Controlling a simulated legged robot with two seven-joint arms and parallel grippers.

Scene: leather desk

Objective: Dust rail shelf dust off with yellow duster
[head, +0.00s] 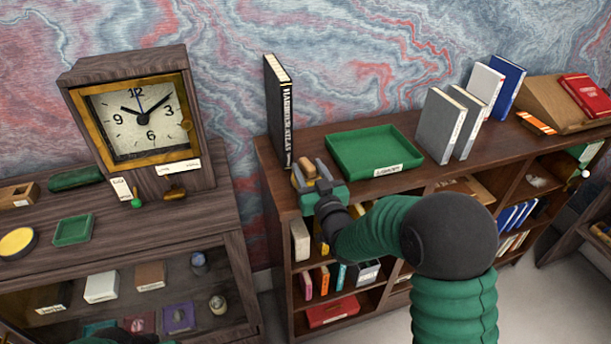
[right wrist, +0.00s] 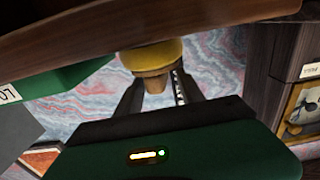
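My right gripper (head: 316,180) is over the left end of the brown bookshelf top (head: 335,200), between the black book and the green tray. In the right wrist view its dark fingers (right wrist: 155,92) stand on both sides of a wooden handle with a yellow head, the yellow duster (right wrist: 150,56). The fingers look shut on the handle. The head is close to the brown shelf edge (right wrist: 120,22); contact cannot be told. A pale patch (head: 538,182) lies in a right compartment; I cannot tell if it is dust. My left gripper is not clearly in view.
A tall black book (head: 279,112) stands behind my right gripper. A green tray (head: 374,150) is just right of it. Grey books (head: 440,125) and a sloped wooden stand (head: 545,95) are farther right. A clock (head: 138,118) stands on the left cabinet.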

